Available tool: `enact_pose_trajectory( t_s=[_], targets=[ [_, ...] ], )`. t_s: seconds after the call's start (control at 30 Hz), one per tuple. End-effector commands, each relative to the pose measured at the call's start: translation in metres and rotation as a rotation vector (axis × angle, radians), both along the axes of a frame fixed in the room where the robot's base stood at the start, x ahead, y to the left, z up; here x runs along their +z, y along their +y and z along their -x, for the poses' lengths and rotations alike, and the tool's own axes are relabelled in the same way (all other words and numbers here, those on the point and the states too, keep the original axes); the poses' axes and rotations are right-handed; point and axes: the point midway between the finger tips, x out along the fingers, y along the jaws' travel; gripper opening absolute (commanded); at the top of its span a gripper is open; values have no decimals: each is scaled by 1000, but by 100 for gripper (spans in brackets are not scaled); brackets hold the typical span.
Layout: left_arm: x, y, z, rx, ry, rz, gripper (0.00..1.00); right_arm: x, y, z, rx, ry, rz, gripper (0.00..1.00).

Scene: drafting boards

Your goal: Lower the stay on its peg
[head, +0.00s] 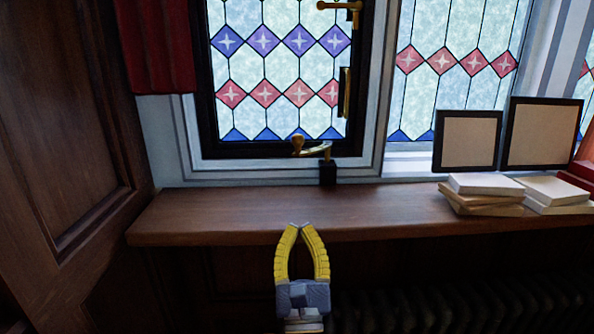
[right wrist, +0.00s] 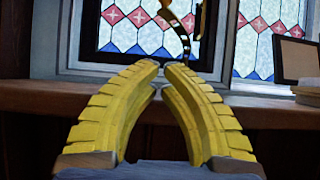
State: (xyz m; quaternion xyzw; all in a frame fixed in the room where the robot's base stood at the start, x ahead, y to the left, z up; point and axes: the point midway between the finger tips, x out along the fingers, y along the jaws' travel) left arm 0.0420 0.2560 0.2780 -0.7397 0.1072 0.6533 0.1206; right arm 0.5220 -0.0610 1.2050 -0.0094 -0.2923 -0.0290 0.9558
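The brass stay (head: 315,150) is at the bottom of the dark-framed leaded window, with a rounded knob at its left end. A small black block (head: 328,173) stands under its right part on the sill; I cannot tell whether the stay sits on a peg there. In the right wrist view the stay (right wrist: 179,30) shows as a curved bar with holes, beyond my fingertips. My right gripper (head: 299,226) has yellow ribbed fingers, tips together and empty, in front of the sill edge and apart from the stay. Its fingers also fill the right wrist view (right wrist: 161,66). My left gripper is out of view.
The wooden sill (head: 220,210) is clear on the left and middle. Stacked pale blocks (head: 485,185) and two dark frames (head: 467,140) stand at its right. A wooden panel (head: 65,130) stands at the left, a red curtain (head: 157,45) above. A brass handle (head: 345,92) is on the window frame.

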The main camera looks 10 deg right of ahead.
Motion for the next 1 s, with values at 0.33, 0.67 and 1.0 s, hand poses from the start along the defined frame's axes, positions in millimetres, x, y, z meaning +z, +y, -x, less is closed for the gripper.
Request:
enact_pose_trajectory(
  t_s=[0.33, 0.67, 1.0],
  targets=[
    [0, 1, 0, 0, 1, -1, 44, -1, 1, 0, 3, 3, -2, 0],
    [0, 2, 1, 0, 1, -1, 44, 17, -1, -23, 1, -2, -1, 0],
    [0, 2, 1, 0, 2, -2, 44, 50, -4, -73, -1, -1, 1, 0]
  ],
)
